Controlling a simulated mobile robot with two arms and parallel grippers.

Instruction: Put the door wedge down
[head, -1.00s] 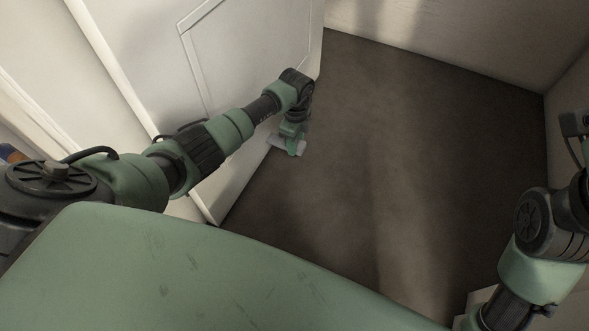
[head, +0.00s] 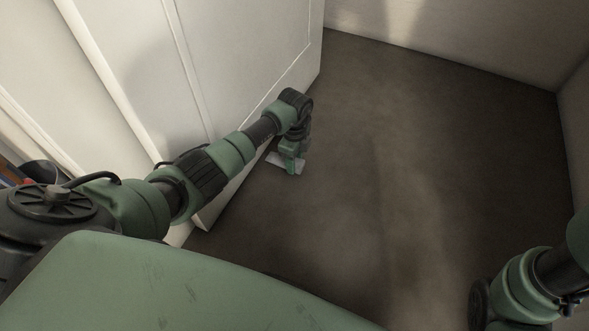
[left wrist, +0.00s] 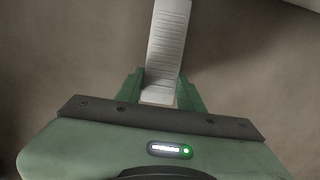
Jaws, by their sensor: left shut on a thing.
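The door wedge (left wrist: 167,42) is a pale grey, ribbed strip in the left wrist view. My left gripper (left wrist: 160,92) is shut on its near end, with a green finger on each side. In the head view the wedge (head: 277,160) is a small light shape at the left gripper (head: 290,165), low by the foot of the white door (head: 245,75). I cannot tell whether the wedge touches the floor. My right arm is at the lower right of the head view, but its gripper is out of view.
The brown floor (head: 410,170) is clear to the right of the door. Pale walls (head: 470,40) close off the back and right. The door stands close along the left side of my left arm.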

